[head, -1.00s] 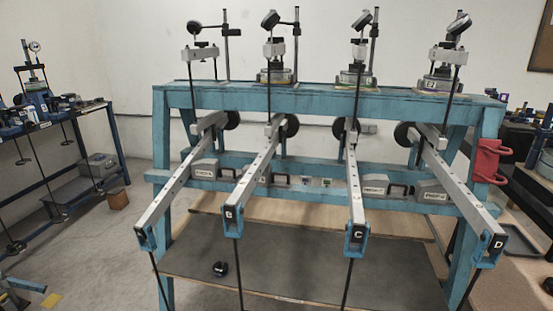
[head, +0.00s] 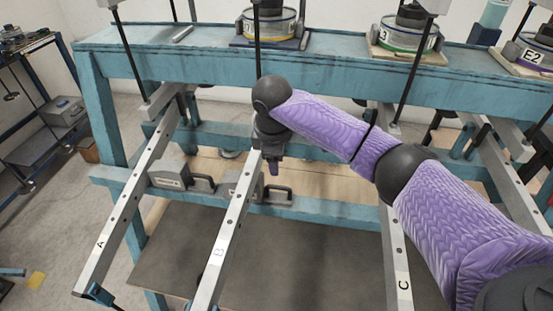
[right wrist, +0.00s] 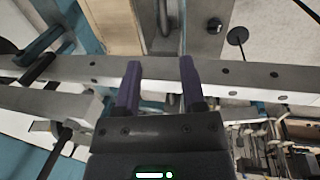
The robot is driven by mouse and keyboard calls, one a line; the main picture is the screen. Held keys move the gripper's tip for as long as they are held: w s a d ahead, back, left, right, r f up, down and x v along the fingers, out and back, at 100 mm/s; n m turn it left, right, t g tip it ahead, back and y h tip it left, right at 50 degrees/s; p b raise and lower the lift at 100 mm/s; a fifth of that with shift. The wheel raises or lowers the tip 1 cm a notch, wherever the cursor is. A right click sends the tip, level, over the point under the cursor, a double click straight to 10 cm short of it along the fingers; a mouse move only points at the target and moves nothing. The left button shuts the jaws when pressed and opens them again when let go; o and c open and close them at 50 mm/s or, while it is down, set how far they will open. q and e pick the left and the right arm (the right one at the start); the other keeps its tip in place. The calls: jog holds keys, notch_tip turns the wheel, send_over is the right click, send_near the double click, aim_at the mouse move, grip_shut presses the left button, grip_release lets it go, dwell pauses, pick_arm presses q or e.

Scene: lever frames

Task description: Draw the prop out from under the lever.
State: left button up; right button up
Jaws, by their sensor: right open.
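A grey block prop (head: 240,184) with a black handle (head: 280,198) sits on the blue crossbar by lever B (head: 219,252). Lever B partly hides it. My right gripper (head: 273,168) points down just above the handle, beside lever B, open and empty. In the right wrist view, the fingers (right wrist: 160,64) are apart and a pale lever bar (right wrist: 235,74) crosses the picture close to them. A grey block (right wrist: 207,25) shows beyond the fingertips. My left gripper is out of view.
Another prop (head: 170,173) sits by lever A (head: 120,215). Lever C (head: 402,270) is beside my right forearm. Thin black rods hang from above around the arm. The blue frame beam (head: 200,62) carries round weights. A dark board (head: 180,250) lies below.

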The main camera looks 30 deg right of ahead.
aim_at(279, 187)
jog(key=f+b, duration=0.1)
jog(key=f, duration=0.2)
jog(key=f+b, duration=0.1)
jog(key=f, duration=0.2)
jog(key=d+f+b, duration=0.1)
jog(key=f, duration=0.2)
jog(key=shift+w+f+b, duration=0.15)
jog(key=shift+w+b, duration=0.25)
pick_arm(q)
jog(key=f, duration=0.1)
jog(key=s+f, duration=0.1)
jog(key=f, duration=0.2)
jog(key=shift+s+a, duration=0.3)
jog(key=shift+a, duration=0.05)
pick_arm(e)
grip_shut()
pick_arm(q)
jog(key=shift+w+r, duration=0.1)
